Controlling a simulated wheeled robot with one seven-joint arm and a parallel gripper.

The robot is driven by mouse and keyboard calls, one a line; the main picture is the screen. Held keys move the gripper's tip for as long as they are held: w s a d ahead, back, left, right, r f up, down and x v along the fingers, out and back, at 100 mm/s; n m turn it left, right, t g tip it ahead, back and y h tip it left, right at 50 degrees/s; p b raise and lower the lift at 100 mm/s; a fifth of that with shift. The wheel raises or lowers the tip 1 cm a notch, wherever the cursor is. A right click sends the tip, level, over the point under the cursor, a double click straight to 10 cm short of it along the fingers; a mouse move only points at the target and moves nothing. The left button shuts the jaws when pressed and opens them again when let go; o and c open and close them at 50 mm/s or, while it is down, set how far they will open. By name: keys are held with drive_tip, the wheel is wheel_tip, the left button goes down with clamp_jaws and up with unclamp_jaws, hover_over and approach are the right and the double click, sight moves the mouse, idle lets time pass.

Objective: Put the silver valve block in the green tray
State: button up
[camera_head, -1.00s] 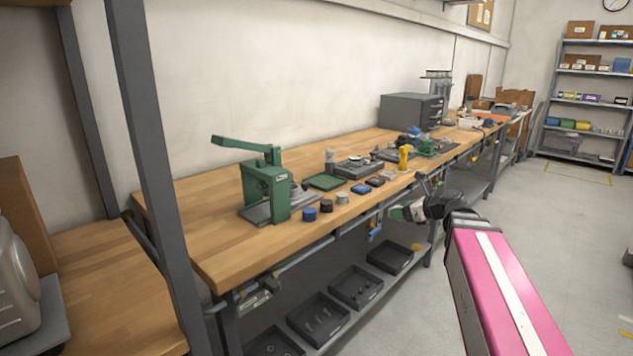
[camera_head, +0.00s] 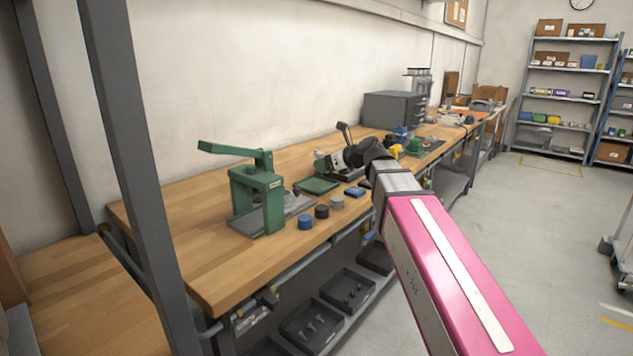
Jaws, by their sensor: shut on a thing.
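The green tray (camera_head: 316,186) lies flat on the wooden bench, to the right of the green press. My gripper (camera_head: 320,170) is over the bench, close behind and above the tray in the picture. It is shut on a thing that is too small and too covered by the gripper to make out. I cannot pick out the silver valve block with certainty anywhere in the view. My black wrist and pink arm hide part of the bench to the right of the tray.
A green press (camera_head: 258,195) stands left of the tray. A blue puck (camera_head: 305,222), a black puck (camera_head: 321,211) and a grey puck (camera_head: 337,202) line the front edge, with a blue box (camera_head: 354,192) beyond. A grey drawer cabinet (camera_head: 393,110) stands farther back. The bench's near left end is clear.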

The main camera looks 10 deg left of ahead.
hover_over(318, 186)
wheel_tip(318, 186, down, 4)
drive_tip(key=shift+f, duration=2.25)
drive_tip(key=shift+f, duration=0.1)
drive_tip(key=o, duration=1)
drive_tip(key=shift+o, duration=0.2)
drive_tip(key=v, duration=1.2)
